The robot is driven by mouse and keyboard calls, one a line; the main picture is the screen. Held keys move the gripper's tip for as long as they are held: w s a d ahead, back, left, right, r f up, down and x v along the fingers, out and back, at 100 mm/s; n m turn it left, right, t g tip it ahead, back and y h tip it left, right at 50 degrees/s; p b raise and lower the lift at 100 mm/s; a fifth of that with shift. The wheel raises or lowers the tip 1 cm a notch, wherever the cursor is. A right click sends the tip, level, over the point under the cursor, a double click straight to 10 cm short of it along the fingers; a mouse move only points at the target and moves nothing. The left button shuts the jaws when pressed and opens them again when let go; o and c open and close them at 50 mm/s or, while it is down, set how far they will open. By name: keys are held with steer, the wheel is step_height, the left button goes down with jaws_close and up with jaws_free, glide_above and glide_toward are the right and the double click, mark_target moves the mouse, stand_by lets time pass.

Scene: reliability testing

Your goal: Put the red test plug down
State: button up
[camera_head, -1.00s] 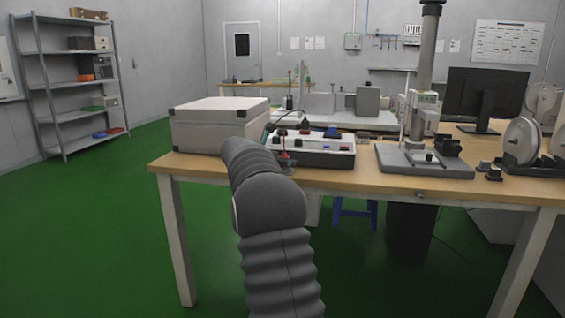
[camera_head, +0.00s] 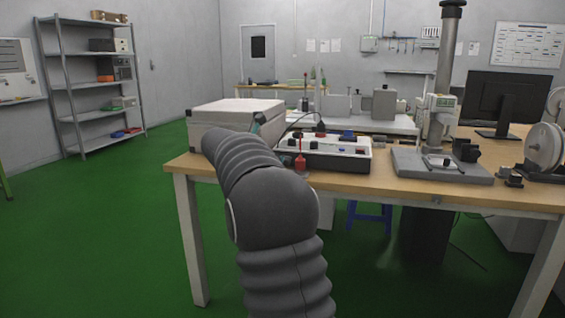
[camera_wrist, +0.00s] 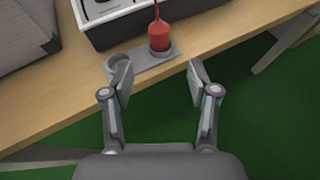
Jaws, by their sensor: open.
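The red test plug (camera_wrist: 159,36) stands upright in the right-hand socket of a small grey two-place holder (camera_wrist: 143,61) near the table's front edge. The holder's left round place is empty. In the head view the red plug (camera_head: 300,163) shows just in front of the black-and-white test box. My gripper (camera_wrist: 158,80) is open and empty in the wrist view. Its fingers are apart from the plug, on the near side of the holder, over the table edge.
The test box (camera_head: 325,153) stands right behind the holder, with a grey case (camera_head: 237,112) to its left. A grey stand base (camera_head: 440,166) is on the right of the wooden table (camera_head: 370,184). Green floor lies free in front and at left.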

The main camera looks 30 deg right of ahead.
steer(key=s+a+f+m+y, duration=0.4)
steer(key=s+a+m, duration=0.3)
steer(key=s+a, duration=0.3)
steer(key=s+a+f+m+t+y, duration=0.1)
steer(key=s+a+f+m+y, duration=0.3)
steer(key=s+a, duration=0.7)
steer(key=s+a+f+m+t+y, duration=0.1)
steer(key=s+a+f+m+y, duration=0.4)
steer(key=s, duration=1.2)
steer(key=a+f+m, duration=0.2)
steer(key=a+m, duration=0.2)
steer(key=a, duration=0.2)
steer(key=shift+s+a+f+m, duration=0.2)
steer(key=shift+a+m, duration=0.05)
steer(key=shift+m, duration=0.05)
steer(key=shift+d, duration=0.1)
